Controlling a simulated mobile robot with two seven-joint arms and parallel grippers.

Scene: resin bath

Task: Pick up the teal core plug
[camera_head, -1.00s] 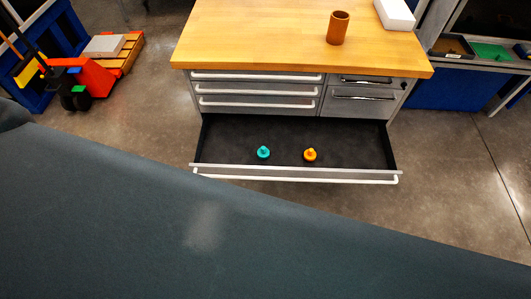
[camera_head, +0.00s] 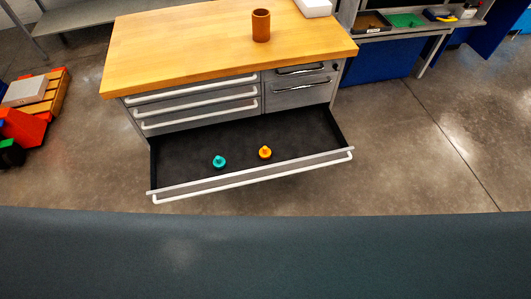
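The teal core plug (camera_head: 219,161) lies in the open bottom drawer (camera_head: 185,160) of the workbench, near the drawer's front edge. An orange plug (camera_head: 265,152) of similar shape lies to its right, a short gap apart. Both rest on the drawer's dark floor. Neither of my grippers shows in the head view.
The wooden-topped workbench (camera_head: 200,45) bears a brown cup (camera_head: 261,25) and a white box (camera_head: 314,7). The open drawer's white handle (camera_head: 250,181) juts toward me. A red and orange pallet truck (camera_head: 22,127) stands at left. The concrete floor at right is clear.

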